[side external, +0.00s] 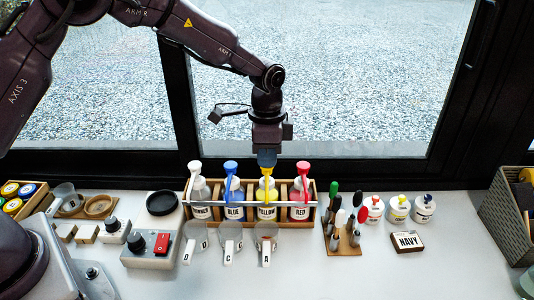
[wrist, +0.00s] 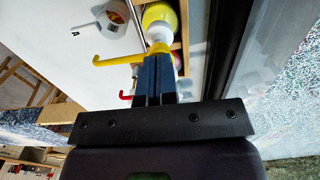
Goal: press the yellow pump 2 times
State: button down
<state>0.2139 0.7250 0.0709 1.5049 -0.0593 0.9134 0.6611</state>
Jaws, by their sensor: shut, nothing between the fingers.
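The yellow pump (side external: 266,170) tops a bottle labelled YELLOW (side external: 266,212) in a wooden rack, between the blue pump (side external: 231,168) and the red pump (side external: 303,167). My gripper (side external: 267,160) is shut and empty, pointing down right over the yellow pump's head. In the wrist view, my shut blue fingers (wrist: 153,64) reach to the yellow pump (wrist: 120,60), whose spout extends left. The fingertips hide part of the pump head. I cannot tell whether they touch it.
The rack (side external: 313,217) also holds a white-topped bottle (side external: 198,188) at left. Cups (side external: 231,235) stand in front. Upright tools (side external: 336,215) and small jars (side external: 398,208) stand right. A control box (side external: 152,248) is at left. The window lies behind.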

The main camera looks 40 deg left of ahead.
jog(key=shift+f, duration=0.65)
jog(key=shift+r, duration=1.1)
jog(key=shift+r, duration=1.5)
